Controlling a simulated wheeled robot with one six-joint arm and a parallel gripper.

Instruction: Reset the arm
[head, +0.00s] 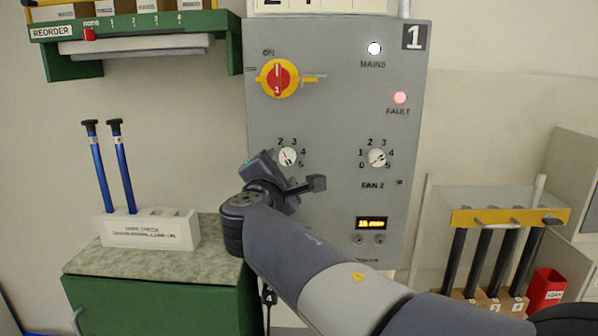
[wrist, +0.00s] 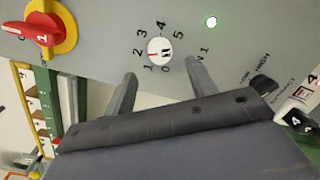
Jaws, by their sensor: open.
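My gripper (head: 305,184) is in front of the grey control panel (head: 335,120), just below the left numbered dial (head: 288,157). In the wrist view my gripper (wrist: 161,68) has its two fingers apart with nothing between them. The same white dial (wrist: 160,50) shows just beyond the fingertips; I cannot tell whether they touch the panel. My arm reaches in from the lower right and hides the panel's lower left part.
A red-and-yellow rotary switch (head: 279,78), a pinkish lit FAULT lamp (head: 400,98) and the FAN 2 dial (head: 377,158) are on the panel. Blue rods (head: 123,175) stand in a white block at left. Black rods (head: 480,262) hang in a rack at right.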

